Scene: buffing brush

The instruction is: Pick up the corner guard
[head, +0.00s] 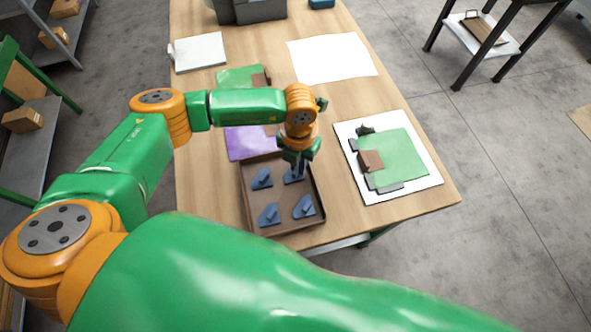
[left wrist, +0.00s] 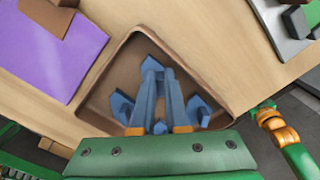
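Several blue-grey corner guards lie in a brown tray (head: 246,205), each with a raised grip: one at the upper right (head: 293,177), one at the upper left (head: 261,179), and two in the front row (head: 269,215) (head: 304,208). My left gripper (head: 298,168) points down over the upper right guard. In the left wrist view its two fingers (left wrist: 160,78) stand apart with a gap between them, their tips at a guard (left wrist: 152,64). The fingertips partly hide that guard, and contact is hard to make out.
A purple sheet (head: 245,143) and a green piece (head: 238,76) lie behind the tray. To its right is a white board (head: 423,173) with a green panel (head: 402,158). White paper (head: 333,58) and a white block (head: 199,52) lie farther back.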

